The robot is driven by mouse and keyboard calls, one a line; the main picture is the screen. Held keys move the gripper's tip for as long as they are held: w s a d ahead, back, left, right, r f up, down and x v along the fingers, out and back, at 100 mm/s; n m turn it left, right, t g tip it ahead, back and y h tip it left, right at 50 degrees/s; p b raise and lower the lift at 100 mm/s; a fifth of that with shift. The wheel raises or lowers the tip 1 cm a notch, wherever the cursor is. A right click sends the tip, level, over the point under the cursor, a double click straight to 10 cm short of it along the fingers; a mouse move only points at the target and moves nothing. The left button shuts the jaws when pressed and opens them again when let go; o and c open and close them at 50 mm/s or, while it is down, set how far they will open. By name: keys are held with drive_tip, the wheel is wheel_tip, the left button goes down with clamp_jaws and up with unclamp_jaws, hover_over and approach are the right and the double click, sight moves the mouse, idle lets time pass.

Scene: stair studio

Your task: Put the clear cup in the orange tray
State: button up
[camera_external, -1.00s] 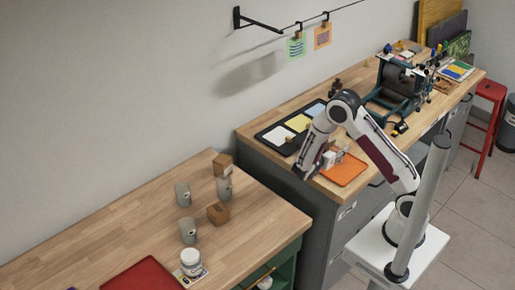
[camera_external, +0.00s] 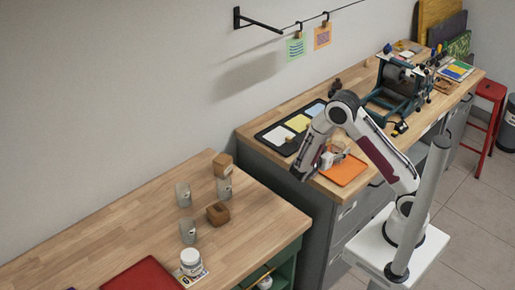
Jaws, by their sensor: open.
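Three grey, see-through-looking cups stand on the left wooden table: one at the back left (camera_external: 183,195), one at the right (camera_external: 224,188) beside a brown block, and one nearer the front (camera_external: 188,232). The orange tray (camera_external: 345,170) lies flat near the front left edge of the right-hand bench.
A white jar (camera_external: 191,261) and a red tray (camera_external: 143,274) are near the front. A black tray with coloured cards (camera_external: 281,135) lies behind the orange tray. A gap separates the tables.

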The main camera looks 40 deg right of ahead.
drive_tip(key=v, duration=1)
drive_tip(key=shift+a, duration=0.25)
drive_tip(key=shift+r, duration=0.15)
